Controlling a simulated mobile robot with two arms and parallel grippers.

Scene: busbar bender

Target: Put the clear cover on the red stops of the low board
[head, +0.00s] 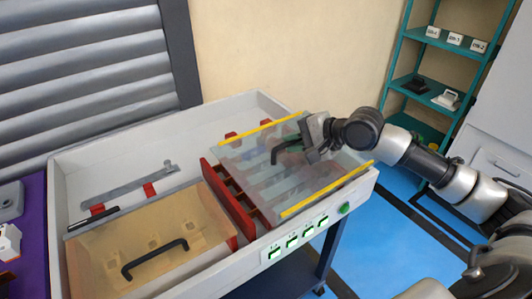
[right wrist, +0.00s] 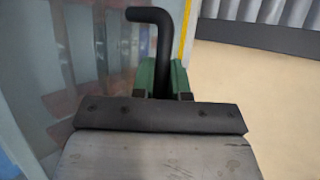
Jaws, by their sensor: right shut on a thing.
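The clear cover (head: 270,165) is a see-through sheet with yellow strips along two edges and a black handle (head: 285,152). It lies over the right part of the white bench tray, nearly level. Red stops (head: 231,136) show at its far left corner; whether it touches them I cannot tell. My right gripper (head: 308,143) is above the cover, shut on its handle. In the right wrist view the green fingers (right wrist: 163,78) close around the black handle (right wrist: 152,35), with the clear sheet beside it. My left gripper is not in view.
A tinted cover (head: 150,245) with a black handle lies in the tray's left part. A red slotted rail (head: 228,198) stands between the two parts. A grey bar (head: 128,187) lies behind. The tray's front wall has green switches (head: 292,242). A teal shelf (head: 435,70) stands back right.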

